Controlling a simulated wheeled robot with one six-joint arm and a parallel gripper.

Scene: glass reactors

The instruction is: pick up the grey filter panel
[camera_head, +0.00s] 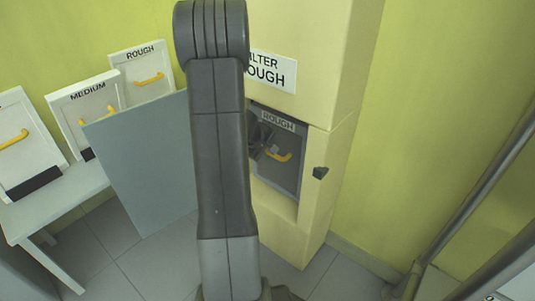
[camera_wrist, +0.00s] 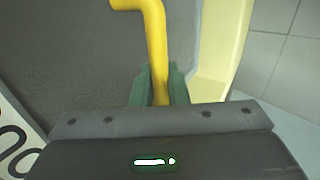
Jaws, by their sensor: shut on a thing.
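The grey filter panel (camera_head: 291,177) stands in the opening of the cream cabinet, with a "ROUGH" label at its top and a yellow handle (camera_head: 280,157). In the wrist view the panel's dark grey face (camera_wrist: 60,62) fills the left and middle, and its yellow handle (camera_wrist: 155,45) runs down between my fingers. My gripper (camera_wrist: 158,88) is shut on the handle, with green finger pads on both sides of it. In the head view my gripper (camera_head: 264,148) is dark and partly hidden behind my arm.
The cream cabinet (camera_head: 315,80) has a dark knob (camera_head: 320,172) right of the opening. A large blue-grey board (camera_head: 140,160) stands left of my arm. White panels marked ROUGH (camera_head: 140,72) and MEDIUM (camera_head: 88,107) stand on a white table (camera_head: 60,205). A pipe rail (camera_head: 470,205) is at right.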

